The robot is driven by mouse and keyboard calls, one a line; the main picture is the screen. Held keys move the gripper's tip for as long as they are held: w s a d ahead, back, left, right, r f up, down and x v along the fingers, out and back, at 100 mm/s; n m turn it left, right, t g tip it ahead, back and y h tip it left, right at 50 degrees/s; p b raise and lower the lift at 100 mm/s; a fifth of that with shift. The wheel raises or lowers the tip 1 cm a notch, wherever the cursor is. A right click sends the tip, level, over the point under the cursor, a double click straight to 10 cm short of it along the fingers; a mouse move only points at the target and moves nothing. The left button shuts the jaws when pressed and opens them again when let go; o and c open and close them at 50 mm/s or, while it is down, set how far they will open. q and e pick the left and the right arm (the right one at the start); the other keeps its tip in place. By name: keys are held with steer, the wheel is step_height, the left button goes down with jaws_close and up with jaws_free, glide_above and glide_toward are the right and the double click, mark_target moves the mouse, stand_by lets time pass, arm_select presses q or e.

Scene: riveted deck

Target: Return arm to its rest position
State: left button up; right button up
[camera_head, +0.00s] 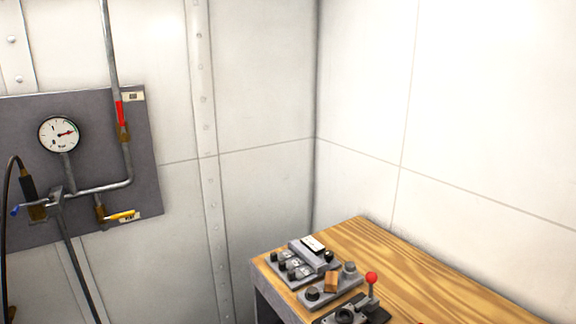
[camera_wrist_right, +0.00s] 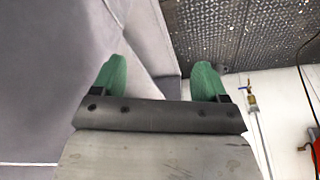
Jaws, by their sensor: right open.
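My right gripper (camera_wrist_right: 160,82) shows in the right wrist view with its two green fingers spread wide apart. Nothing is between the fingers. A grey wall and a dark patterned metal surface lie beyond them. Neither of my arms and neither gripper shows in the head view. My left gripper is not in view.
A wooden-topped bench (camera_head: 400,262) with switch boxes (camera_head: 300,262) and a red-knobbed lever (camera_head: 371,280) stands at the lower right. A grey wall panel (camera_head: 95,120) at left carries a gauge (camera_head: 59,134), pipes, a red-handled valve (camera_head: 120,113) and a yellow-handled valve (camera_head: 120,215).

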steer(key=s+d+f, duration=0.1)
steer(key=s+f, duration=0.7)
steer(key=f, duration=0.3)
steer(key=s+d+f+g, duration=0.1)
steer(key=s+d+f, duration=0.1)
steer(key=s+f, duration=0.7)
step_height(320, 180, down, 3)
steer(key=shift+s, duration=0.2)
